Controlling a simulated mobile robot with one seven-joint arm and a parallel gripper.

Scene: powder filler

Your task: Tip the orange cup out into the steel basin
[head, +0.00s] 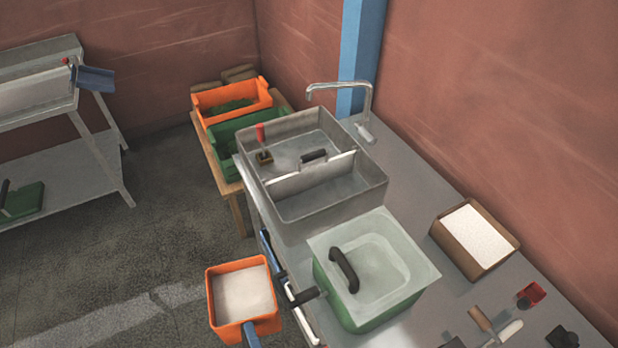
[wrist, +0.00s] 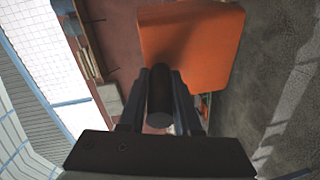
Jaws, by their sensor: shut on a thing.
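The orange cup (head: 242,294) is a square open box, held roughly upright with pale powder inside. It is off the counter's left edge, in front of the floor. In the wrist view, my gripper (wrist: 160,88) is shut on the cup's dark handle (wrist: 160,100), and the orange wall (wrist: 190,45) is beyond the fingers. In the head view a blue piece meets the cup's near side; the fingers are not visible there. The steel basin (head: 320,203) is a divided sink on the counter, farther back and to the right of the cup.
A red-handled tool (head: 261,140) and a black grip (head: 314,156) show at the basin. A green lidded container (head: 350,312) with black handles stands between basin and counter front. A tap (head: 340,86) is behind. A brown box of white powder (head: 476,238) is at right.

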